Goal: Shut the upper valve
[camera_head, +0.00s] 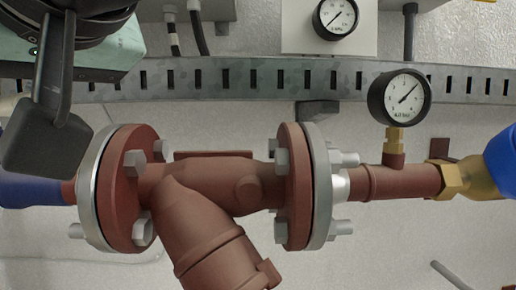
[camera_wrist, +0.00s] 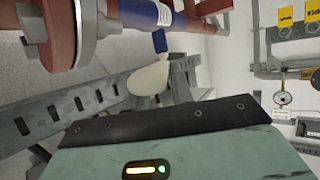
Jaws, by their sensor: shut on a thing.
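My gripper (camera_head: 46,148) is at the upper left of the head view, its dark finger hanging in front of the pipework. A blue valve body (camera_head: 30,190) shows partly behind it at the left edge. In the wrist view, the valve body (camera_wrist: 143,12) is on a red pipe at the top, with a small blue handle (camera_wrist: 160,40) below it. My gripper is shut, apparently on this handle; the fingertips and the exact contact are hard to make out. The teal and black gripper housing fills the bottom of the wrist view.
A red flanged Y-shaped fitting (camera_head: 215,195) spans the middle of the head view. A pressure gauge (camera_head: 399,98) stands on the pipe to its right, before another blue part (camera_head: 502,160). A slotted metal rail (camera_head: 250,82) runs behind. Another gauge (camera_head: 336,16) is above.

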